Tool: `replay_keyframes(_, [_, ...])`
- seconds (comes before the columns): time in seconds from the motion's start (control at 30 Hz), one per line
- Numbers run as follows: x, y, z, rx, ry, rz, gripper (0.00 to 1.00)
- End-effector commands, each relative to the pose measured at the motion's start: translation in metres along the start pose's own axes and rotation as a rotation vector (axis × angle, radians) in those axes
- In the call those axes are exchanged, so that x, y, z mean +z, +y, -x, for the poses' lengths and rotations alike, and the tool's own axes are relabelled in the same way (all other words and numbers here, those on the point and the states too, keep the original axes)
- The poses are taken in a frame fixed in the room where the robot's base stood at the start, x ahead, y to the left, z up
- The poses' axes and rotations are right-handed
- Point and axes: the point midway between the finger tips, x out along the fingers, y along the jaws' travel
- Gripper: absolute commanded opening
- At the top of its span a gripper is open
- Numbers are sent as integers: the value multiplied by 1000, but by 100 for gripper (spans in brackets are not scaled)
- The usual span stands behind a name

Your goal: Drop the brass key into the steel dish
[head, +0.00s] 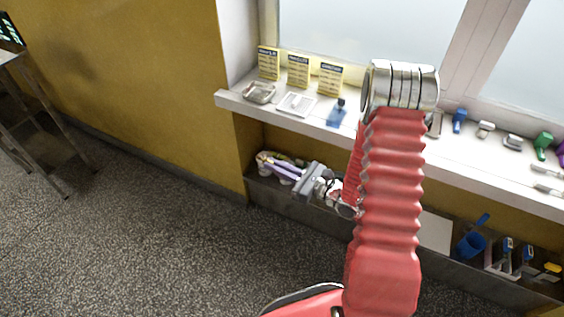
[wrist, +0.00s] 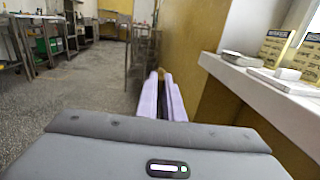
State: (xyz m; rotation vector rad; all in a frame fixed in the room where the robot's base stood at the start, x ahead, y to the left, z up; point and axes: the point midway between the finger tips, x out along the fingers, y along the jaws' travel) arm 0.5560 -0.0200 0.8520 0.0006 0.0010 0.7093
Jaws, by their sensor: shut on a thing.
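The steel dish (head: 258,93) stands at the left end of the white window sill, and it also shows in the wrist view (wrist: 243,59) at the right. My gripper (head: 264,160) has pale purple fingers and appears below and in front of the sill's left part in the head view. In the wrist view its fingers (wrist: 161,76) are close together, left of the sill and apart from the dish. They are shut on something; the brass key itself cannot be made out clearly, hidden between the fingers.
A blue bottle (head: 337,112) stands farther right. More small items line the sill's right side. The sill's front edge (head: 290,121) is near my gripper. A metal stand (head: 35,125) is far left.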

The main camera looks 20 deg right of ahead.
Motion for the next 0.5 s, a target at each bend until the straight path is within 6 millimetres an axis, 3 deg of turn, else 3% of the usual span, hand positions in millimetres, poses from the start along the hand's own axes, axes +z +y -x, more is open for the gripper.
replay_keyframes(0.23, [-6,18,-6,-158,2,-2,0])
replay_keyframes(0.5, [-8,21,-4,-213,-1,1,0])
